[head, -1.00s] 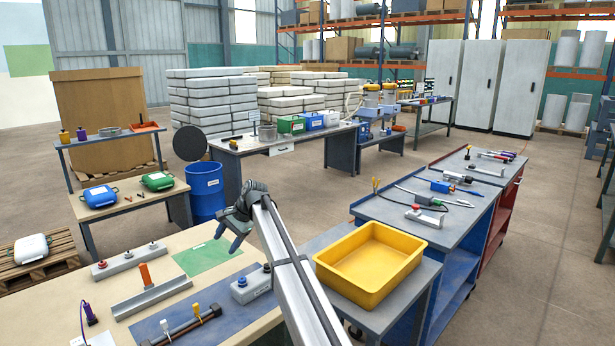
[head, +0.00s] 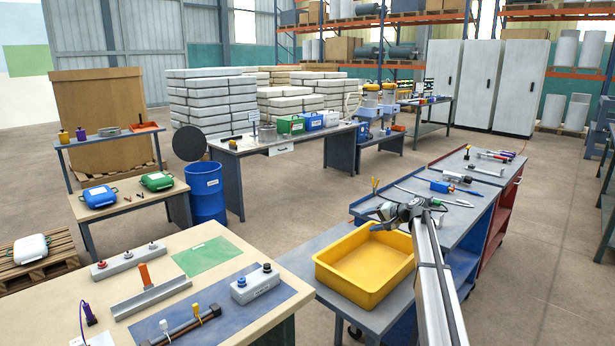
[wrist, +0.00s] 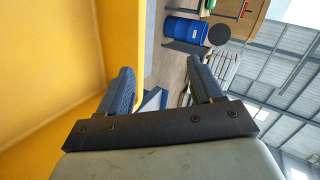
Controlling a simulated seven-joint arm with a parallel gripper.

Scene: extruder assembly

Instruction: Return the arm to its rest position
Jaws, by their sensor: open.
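The yellow bin (wrist: 45,65) fills the left of that view, close beside the left finger. The bin looks empty where its inside shows.
A blue-topped tool bench (head: 470,215) stands right behind my gripper, with several tools on it. The beige workbench (head: 135,255) at left holds a grey two-knob box (head: 255,286), a rail and a dark rod on a blue mat.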

